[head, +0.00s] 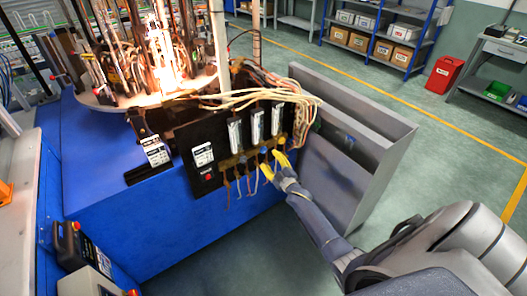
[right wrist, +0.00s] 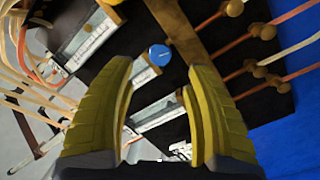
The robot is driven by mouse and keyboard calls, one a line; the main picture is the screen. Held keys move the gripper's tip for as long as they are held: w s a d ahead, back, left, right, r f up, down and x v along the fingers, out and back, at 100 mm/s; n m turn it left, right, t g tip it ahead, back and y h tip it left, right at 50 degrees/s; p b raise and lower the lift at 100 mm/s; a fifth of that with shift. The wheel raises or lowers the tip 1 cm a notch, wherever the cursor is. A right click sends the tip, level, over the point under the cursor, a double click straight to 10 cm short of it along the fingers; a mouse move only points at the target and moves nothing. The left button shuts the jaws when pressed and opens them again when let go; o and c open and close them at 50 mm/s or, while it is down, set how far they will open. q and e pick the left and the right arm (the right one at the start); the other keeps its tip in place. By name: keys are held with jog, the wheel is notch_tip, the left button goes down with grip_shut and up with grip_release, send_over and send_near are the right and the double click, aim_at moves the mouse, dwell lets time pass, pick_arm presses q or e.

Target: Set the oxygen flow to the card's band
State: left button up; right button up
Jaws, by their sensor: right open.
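Three clear upright flow tubes (head: 257,126) stand side by side on a black panel (head: 215,182) on the front of the blue machine. A brass strip with small valves and hoses runs below them. My right gripper (head: 274,165) has yellow fingers, open and empty, just in front of this strip. In the right wrist view, a round blue knob (right wrist: 160,55) lies between and just beyond the open fingertips (right wrist: 161,72), with no clear contact. A printed white card (head: 155,151) stands in a black holder left of the panel; its text is too small to read. My left gripper is out of view.
A white label (head: 203,155) and a red button (head: 208,177) are on the panel's left part. Pale hoses (head: 265,96) cross above the tubes. A tall grey open box (head: 345,145) stands close right of the panel. A glowing round turntable (head: 165,85) is above.

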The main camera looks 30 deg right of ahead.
aim_at(264, 151)
jog(key=shift+w+d, duration=0.2)
jog(key=shift+w, duration=1.75)
jog(key=shift+w+d, duration=0.2)
jog(key=shift+w, duration=1.75)
jog(key=shift+o, duration=0.3)
grip_shut()
